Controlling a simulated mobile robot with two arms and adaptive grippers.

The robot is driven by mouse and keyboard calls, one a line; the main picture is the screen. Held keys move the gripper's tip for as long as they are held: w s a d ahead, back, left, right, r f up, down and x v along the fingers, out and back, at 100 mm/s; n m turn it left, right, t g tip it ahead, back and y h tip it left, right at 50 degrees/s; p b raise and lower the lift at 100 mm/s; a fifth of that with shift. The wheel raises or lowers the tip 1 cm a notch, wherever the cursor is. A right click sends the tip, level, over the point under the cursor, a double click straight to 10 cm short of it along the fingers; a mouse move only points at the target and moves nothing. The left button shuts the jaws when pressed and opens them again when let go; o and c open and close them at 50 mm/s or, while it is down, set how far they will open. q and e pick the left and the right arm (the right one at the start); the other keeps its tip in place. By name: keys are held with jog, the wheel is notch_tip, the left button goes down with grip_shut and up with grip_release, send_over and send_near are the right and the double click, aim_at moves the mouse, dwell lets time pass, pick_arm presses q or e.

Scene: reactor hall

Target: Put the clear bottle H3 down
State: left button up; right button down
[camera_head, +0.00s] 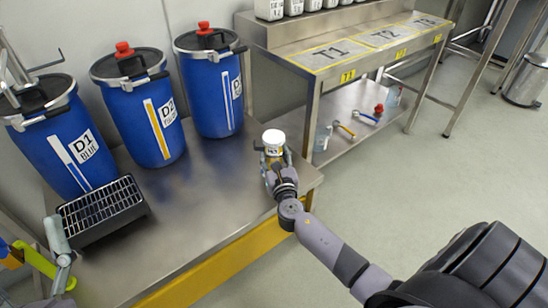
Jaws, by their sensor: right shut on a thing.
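The clear bottle H3 (273,147) has a white cap and a label, with yellowish contents showing. It is upright in my right gripper (275,163), which is shut on it near the right end of the steel bench. The gripper hides the lower part of the bottle, so I cannot tell whether its base touches the bench top (205,195).
Blue drums D1 (62,152), D2 (137,118) and D3 (206,98) stand along the bench's back. A black grated box (100,212) is at front left. A side table (345,62) has zones T1, T2 and T3. Bare bench lies left of the bottle.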

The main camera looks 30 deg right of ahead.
pick_arm(q)
jog(key=shift+s+r, duration=0.2)
pick_arm(e)
jog(key=shift+f, duration=0.1)
jog(key=c, duration=0.8)
grip_release()
jog(key=shift+c, duration=0.2)
pick_arm(q)
jog(key=shift+s+r+t, duration=0.25)
jog(key=shift+s+t, duration=0.05)
jog(key=shift+t, duration=0.1)
